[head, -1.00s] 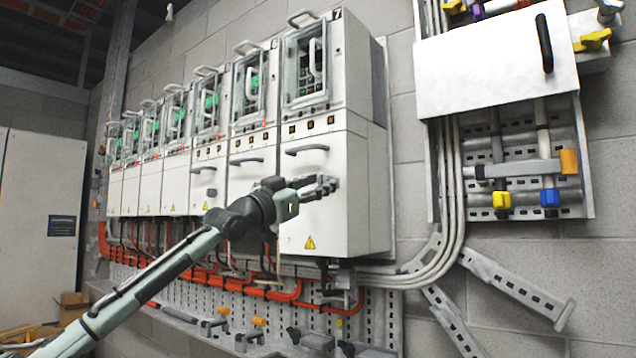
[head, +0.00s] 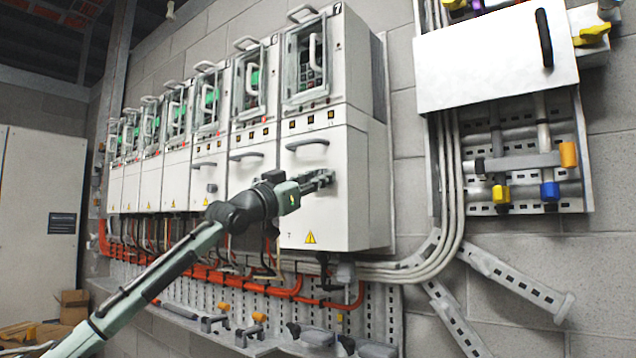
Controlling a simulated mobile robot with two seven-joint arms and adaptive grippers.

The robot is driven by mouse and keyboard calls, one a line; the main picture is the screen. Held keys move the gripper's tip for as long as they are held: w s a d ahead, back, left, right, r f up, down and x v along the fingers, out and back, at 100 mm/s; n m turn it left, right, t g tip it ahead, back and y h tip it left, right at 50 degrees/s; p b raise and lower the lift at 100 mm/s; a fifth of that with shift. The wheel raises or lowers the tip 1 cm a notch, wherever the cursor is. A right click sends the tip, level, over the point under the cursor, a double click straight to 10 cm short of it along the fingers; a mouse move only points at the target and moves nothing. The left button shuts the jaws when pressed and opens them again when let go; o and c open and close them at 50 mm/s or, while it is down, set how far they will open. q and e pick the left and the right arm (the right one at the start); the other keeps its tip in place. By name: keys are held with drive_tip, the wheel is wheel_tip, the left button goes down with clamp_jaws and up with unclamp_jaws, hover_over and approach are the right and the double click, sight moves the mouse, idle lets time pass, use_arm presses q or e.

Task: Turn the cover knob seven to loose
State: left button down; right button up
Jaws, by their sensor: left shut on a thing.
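Drive seven, the rightmost and nearest cabinet in the row, has a plain white lower cover (head: 310,222) with a dark handle (head: 307,144) along its top and a warning triangle low down. My left gripper (head: 322,180) is at the middle of this cover, its fingers shut on the cover knob. The fingers hide the knob, so its turn position cannot be seen. My right gripper is not in view.
Orange cables (head: 280,291) and a perforated rail run below. A white box with a black handle (head: 544,38) hangs on the wall at the right.

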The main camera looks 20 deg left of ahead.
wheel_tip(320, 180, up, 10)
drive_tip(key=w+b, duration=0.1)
drive_tip(key=b, duration=0.3)
use_arm(q)
drive_tip(key=n+y+p, duration=0.1)
drive_tip(key=n+y, duration=0.2)
drive_tip(key=n, duration=0.3)
drive_tip(key=n+y+p, duration=0.2)
drive_tip(key=n+y, duration=0.1)
drive_tip(key=n, duration=0.4)
drive_tip(key=d+n+y+p, duration=0.1)
drive_tip(key=n+y, duration=0.2)
drive_tip(key=n, duration=0.3)
drive_tip(key=shift+s+r+n, duration=0.15)
drive_tip(key=shift+r+n, duration=0.25)
drive_tip(key=shift+a+n+g+y+p, duration=0.1)
drive_tip(key=shift+n+g+y+p, duration=0.55)
drive_tip(key=shift+n, duration=0.55)
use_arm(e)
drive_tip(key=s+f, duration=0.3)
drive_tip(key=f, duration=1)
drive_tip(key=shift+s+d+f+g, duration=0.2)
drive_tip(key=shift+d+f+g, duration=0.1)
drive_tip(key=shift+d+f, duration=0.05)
use_arm(q)
drive_tip(key=c, duration=1.3)
unclamp_jaws()
drive_tip(key=shift+f+h, duration=0.1)
drive_tip(key=shift+h, duration=0.15)
drive_tip(key=shift+o, duration=0.2)
